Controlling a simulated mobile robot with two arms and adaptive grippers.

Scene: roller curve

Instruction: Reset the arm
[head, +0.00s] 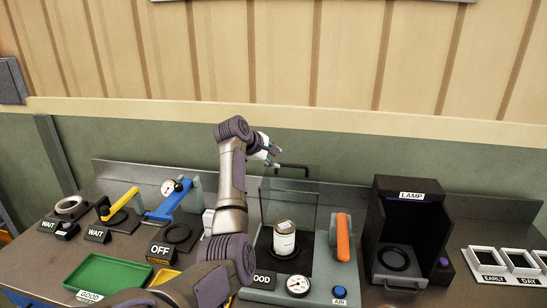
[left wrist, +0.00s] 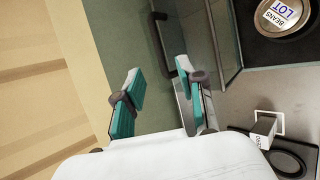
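My left gripper (head: 268,148) is raised above the back of the bench, by the top of an upright clear panel (head: 302,207). In the left wrist view, its two teal-padded fingers (left wrist: 160,82) are apart, with nothing held between them. The panel's dark handle (head: 290,168) is close to the fingers; it shows beyond the finger gap in the left wrist view (left wrist: 162,48), and I cannot tell whether they touch. A can (head: 284,240) stands upright in the station under the panel; its lid, marked BEANS LOT, shows in the left wrist view (left wrist: 283,14). My right gripper is out of view.
An orange lever (head: 343,238) and a gauge (head: 298,285) are on the can's station. A black LAMP booth (head: 409,210) stands right. Left are a blue lever (head: 168,202), yellow lever (head: 121,203) and green GOOD tray (head: 108,273). The wall rises behind.

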